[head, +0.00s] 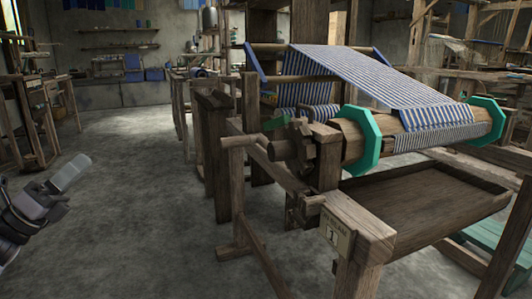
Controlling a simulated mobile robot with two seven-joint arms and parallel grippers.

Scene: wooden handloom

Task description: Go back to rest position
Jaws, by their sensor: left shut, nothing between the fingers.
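My left gripper (68,176) shows at the left edge of the head view, with its arm coming in from the lower left. Its fingers are together and empty, pointing up and to the right over the bare floor. It is well apart from the wooden handloom (365,228), which fills the middle and right. My right gripper is not in the view.
The loom carries blue-and-white striped cloth (365,75) on a roller with green octagonal end pieces (361,141). A wooden tray (425,208) sits below. Grey floor (130,200) is clear between my left gripper and the loom. Wooden frames (30,115) stand far left.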

